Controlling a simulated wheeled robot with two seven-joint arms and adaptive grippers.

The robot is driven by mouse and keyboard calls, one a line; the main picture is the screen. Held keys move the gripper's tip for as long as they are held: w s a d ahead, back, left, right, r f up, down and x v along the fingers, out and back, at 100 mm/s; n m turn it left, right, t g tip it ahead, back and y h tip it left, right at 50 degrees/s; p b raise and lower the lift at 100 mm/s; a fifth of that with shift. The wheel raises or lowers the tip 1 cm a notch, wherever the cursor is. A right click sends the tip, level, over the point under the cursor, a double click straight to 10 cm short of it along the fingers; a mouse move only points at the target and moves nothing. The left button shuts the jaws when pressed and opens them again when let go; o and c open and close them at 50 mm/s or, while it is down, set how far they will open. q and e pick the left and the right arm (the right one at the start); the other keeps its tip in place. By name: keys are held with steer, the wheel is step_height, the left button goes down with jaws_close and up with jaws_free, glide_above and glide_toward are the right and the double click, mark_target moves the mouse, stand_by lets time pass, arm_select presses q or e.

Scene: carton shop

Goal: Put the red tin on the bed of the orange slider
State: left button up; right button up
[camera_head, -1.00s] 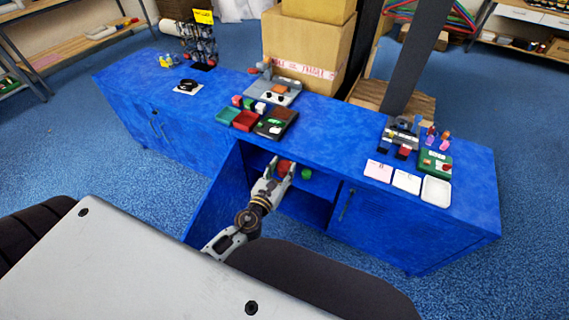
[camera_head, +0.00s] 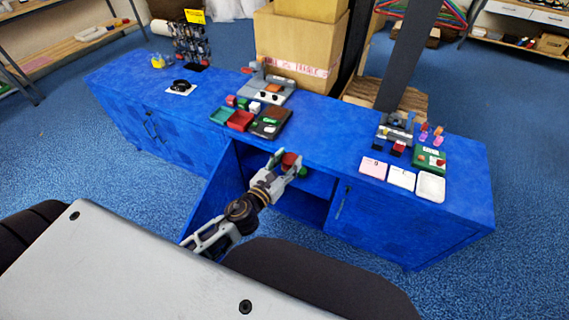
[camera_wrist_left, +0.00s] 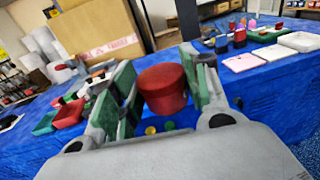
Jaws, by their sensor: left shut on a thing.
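My left gripper (camera_head: 287,164) is shut on the red tin (camera_head: 289,158) in front of the counter, by the open cabinet. In the left wrist view the red tin (camera_wrist_left: 162,88) sits between the green-padded fingers, its round lid towards the camera. A grey fixture (camera_head: 257,101) with a small orange part (camera_head: 273,88) stands on the counter behind and left of the gripper; this looks like the orange slider, but its bed is too small to make out. My right gripper is not in view.
The blue counter (camera_head: 330,142) has clear top between the middle items and the right-hand cards. Red and green trays and a dark tray (camera_head: 271,122) lie before the grey fixture. The cabinet door (camera_head: 212,190) stands open; a green thing (camera_head: 303,172) is inside. Cartons (camera_head: 297,47) stand behind.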

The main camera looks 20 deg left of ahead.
arm_select(q)
steer(key=d+r+m+g+h, duration=0.2)
steer(key=d+r+m+h, duration=0.1)
steer(key=r, duration=0.5)
steer(key=d+r+m+g+h, duration=0.1)
steer(key=d+r+m+h, duration=0.2)
steer(key=d+r+h, duration=0.2)
steer(key=shift+s+d+r+g, duration=0.4)
steer(key=shift+d+r, duration=1.05)
steer(key=shift+d, duration=0.1)
stand_by(0.6)
steer(key=shift+w+d, duration=0.1)
steer(key=w+d+f+m+g+h, duration=0.4)
steer(key=f+g, duration=0.1)
steer(key=shift+w+d+f+m+g+h, duration=0.2)
steer(key=shift+w+f+m+g+h, duration=0.05)
steer(key=shift+f+m+g+h, duration=0.1)
stand_by(1.1)
stand_by(0.3)
